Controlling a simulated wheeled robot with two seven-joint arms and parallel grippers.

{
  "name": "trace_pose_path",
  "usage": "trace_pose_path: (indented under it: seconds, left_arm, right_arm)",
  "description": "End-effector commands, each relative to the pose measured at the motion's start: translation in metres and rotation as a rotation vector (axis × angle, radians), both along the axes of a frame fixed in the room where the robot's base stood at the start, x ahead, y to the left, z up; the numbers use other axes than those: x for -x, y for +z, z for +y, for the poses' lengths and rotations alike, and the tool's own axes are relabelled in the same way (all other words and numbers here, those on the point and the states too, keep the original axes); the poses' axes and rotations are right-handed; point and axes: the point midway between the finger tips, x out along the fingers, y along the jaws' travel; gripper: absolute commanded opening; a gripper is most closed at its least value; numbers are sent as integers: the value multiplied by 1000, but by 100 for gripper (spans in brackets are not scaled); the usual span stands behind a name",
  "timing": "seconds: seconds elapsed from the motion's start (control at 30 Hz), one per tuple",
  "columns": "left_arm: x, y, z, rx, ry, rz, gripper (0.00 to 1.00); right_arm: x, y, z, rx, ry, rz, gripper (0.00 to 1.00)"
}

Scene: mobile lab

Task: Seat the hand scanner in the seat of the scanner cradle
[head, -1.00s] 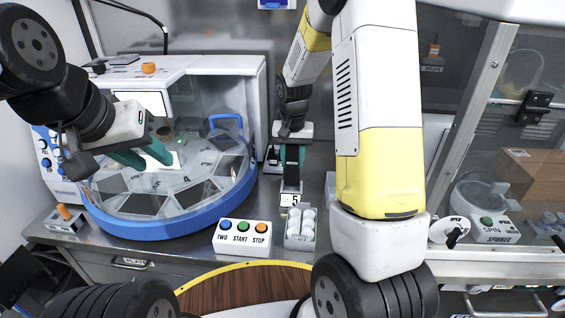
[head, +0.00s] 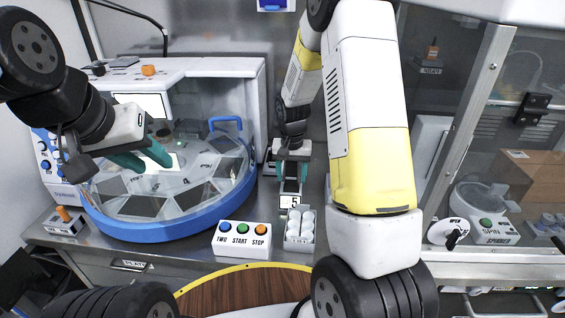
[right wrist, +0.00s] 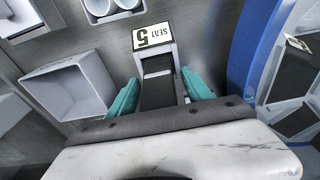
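The scanner cradle (head: 290,201) is a small grey stand with a "SEAT 5" label, on the counter right of the blue-rimmed machine. In the right wrist view the cradle (right wrist: 153,60) lies just ahead of my fingers. A dark block, apparently the hand scanner (right wrist: 158,92), sits at the cradle between the teal fingers; whether it is fully down I cannot tell. My right gripper (right wrist: 160,78) is open, with one finger on each side of it; it also shows in the head view (head: 292,172). My left gripper (head: 157,166) is open and empty over the round machine.
The round machine (head: 190,229) with a blue rim stands left of the cradle. A button box (head: 241,239) and a rack of white vials (head: 300,238) stand in front. An open grey bin (right wrist: 68,88) is beside the cradle. A glass-fronted enclosure is at right.

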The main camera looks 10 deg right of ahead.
Motion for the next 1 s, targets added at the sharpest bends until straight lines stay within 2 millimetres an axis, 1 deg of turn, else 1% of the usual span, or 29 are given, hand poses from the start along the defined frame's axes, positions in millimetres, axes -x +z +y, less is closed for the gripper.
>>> trace_pose_path:
  seconds: [0.23, 0.37, 0.47, 0.7, 0.8, 0.9, 1.0]
  left_arm:
    - [0, 0, 0, 0, 0, 0, 36]
    - [0, 0, 0, 0, 0, 0, 36]
    - [0, 0, 0, 0, 0, 0, 36]
    - [0, 0, 0, 0, 0, 0, 36]
    - [0, 0, 0, 0, 0, 0, 36]
    - [0, 0, 0, 0, 0, 0, 36]
    - [0, 0, 0, 0, 0, 0, 36]
  right_arm:
    - [0, 1, 0, 0, 0, 0, 58]
    - [0, 12, 0, 0, 0, -3, 58]
    - [2, 30, 1, -1, 0, -5, 58]
    - [8, 82, 3, 0, 1, -5, 58]
    - [10, 100, 3, -1, 1, -4, 58]
    - [12, 112, 4, 0, 0, -2, 58]
    - [14, 120, 4, -1, 1, -2, 58]
